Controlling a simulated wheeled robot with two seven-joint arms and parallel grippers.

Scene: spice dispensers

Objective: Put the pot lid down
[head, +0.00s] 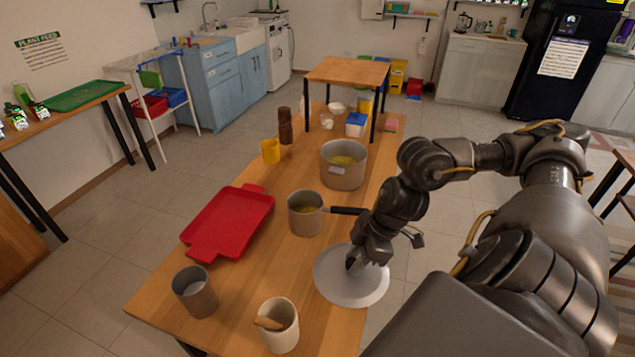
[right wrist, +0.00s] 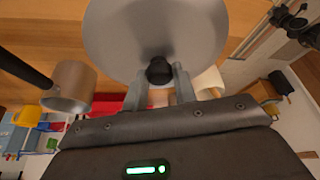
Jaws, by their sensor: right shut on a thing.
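The pot lid (head: 335,287) is a round grey disc at the right edge of the wooden table, beside the small saucepan. My right gripper (head: 359,264) is above it and shut on its dark knob. In the right wrist view the lid (right wrist: 150,35) fills the top middle, and its black knob sits between my fingers (right wrist: 158,75). I cannot tell whether the lid touches the table or hangs just above it. The large pot (head: 343,178) stands uncovered farther back with yellow contents. My left gripper is not in view.
The saucepan (head: 301,224) with a black handle stands just behind the lid, its handle pointing toward my arm. A red tray (head: 228,222), a metal cup (head: 196,302) and a mortar with pestle (head: 279,337) are on the table. Bare wood shows between the tray and lid.

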